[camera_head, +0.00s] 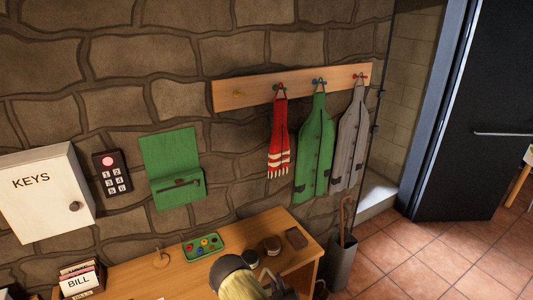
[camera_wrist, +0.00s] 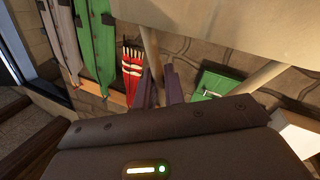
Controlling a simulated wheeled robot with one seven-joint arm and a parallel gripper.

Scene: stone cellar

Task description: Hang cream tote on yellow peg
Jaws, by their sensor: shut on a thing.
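In the wrist view, which looks upside down, the cream tote (camera_wrist: 225,25) fills the top. Its two pale straps (camera_wrist: 150,50) run from it toward my gripper (camera_wrist: 163,85). My gripper's dark fingers are close together and shut on the tote; the exact grip point is hard to see. In the head view, the yellow peg (camera_head: 238,94) sits bare at the left end of the wooden rail (camera_head: 255,93).
A red scarf (camera_head: 280,135), green coat (camera_head: 315,150) and grey coat (camera_head: 350,135) hang right of the yellow peg. A green wall pocket (camera_head: 170,160), keypad (camera_head: 110,173) and key cabinet (camera_head: 45,205) are left. A wooden desk (camera_head: 145,275) stands below.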

